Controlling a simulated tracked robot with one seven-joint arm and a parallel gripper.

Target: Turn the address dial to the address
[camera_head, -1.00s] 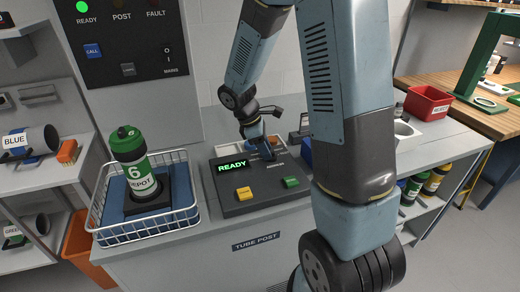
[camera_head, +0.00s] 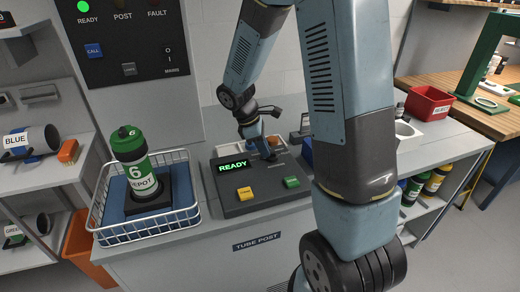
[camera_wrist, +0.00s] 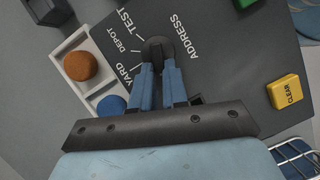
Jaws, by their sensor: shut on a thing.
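The address dial (camera_wrist: 157,47) is a dark knob on the dark console (camera_head: 230,203). In the wrist view the labels YARD, DEPOT and TEST fan out on its left, and ADDRESS is printed on its right. My gripper (camera_wrist: 158,68) is shut on the dial, its two blue fingers on either side of the knob. The dial's pointer is partly hidden, so I cannot tell which label it marks. In the head view my gripper (camera_head: 264,152) is at the back of the console, and the dial is hidden. The console's screen (camera_head: 233,166) reads READY in green.
The yellow CLEAR button (camera_wrist: 286,92) and the green button (camera_head: 291,182) are near the dial. A white tray (camera_wrist: 60,48) holds an orange and a blue round piece. A green carrier (camera_head: 140,170) labelled 6 DEPOT stands in the wire basket (camera_head: 130,236) to the left.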

